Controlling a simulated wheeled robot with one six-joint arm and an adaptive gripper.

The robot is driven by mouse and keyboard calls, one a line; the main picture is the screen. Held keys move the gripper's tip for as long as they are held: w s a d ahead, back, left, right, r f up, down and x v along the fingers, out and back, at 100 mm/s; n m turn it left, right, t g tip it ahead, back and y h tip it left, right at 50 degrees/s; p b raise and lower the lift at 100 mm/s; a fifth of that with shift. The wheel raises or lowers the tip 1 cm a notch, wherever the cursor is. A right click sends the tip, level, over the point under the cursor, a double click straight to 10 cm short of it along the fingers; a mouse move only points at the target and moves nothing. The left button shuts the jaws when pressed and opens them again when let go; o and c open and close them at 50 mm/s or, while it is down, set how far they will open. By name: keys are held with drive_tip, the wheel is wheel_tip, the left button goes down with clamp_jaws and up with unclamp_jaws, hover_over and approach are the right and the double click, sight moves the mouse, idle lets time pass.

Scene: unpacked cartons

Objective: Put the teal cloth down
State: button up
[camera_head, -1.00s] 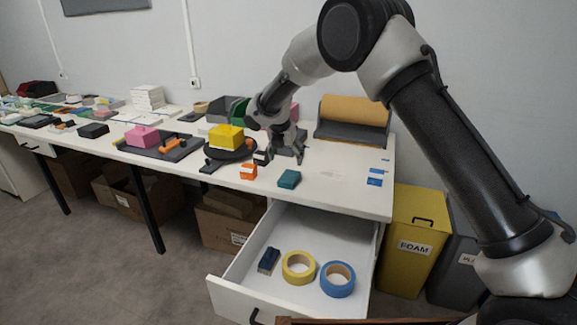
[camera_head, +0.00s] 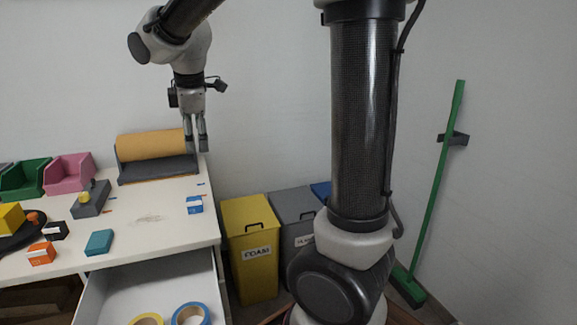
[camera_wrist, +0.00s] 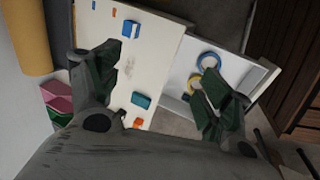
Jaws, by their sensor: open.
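A small teal folded block, which looks like the teal cloth (camera_head: 99,242), lies flat on the white table near its front edge. It also shows in the wrist view (camera_wrist: 141,100), below and between my fingers. My gripper (camera_head: 197,150) is raised at the table's right end, in front of the brown paper roll in the head view. Its fingers point down and are apart. In the wrist view my gripper (camera_wrist: 160,85) is wide open with nothing between its fingertips.
An open drawer (camera_head: 120,288) with tape rolls sticks out below the table. An orange box (camera_head: 41,253) and a blue-and-white box (camera_head: 194,205) stand on the table (camera_head: 150,240). A yellow bin (camera_head: 250,245) stands to the right. The table between the boxes is mostly clear.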

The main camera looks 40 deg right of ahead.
drive_tip(key=s+d+m, duration=0.3)
drive_tip(key=s+m, duration=0.1)
drive_tip(key=s, duration=0.4)
drive_tip(key=s+d+f+m, duration=0.1)
drive_tip(key=s+d+m, duration=0.2)
drive_tip(key=s, duration=0.6)
drive_tip(key=s+d+f+m+y, duration=0.1)
drive_tip(key=s+d+m, duration=0.2)
drive_tip(key=s+m, duration=0.4)
drive_tip(key=shift+s+d+f+t, duration=0.2)
drive_tip(key=shift+s+d+t, duration=0.15)
drive_tip(key=shift+s, duration=0.55)
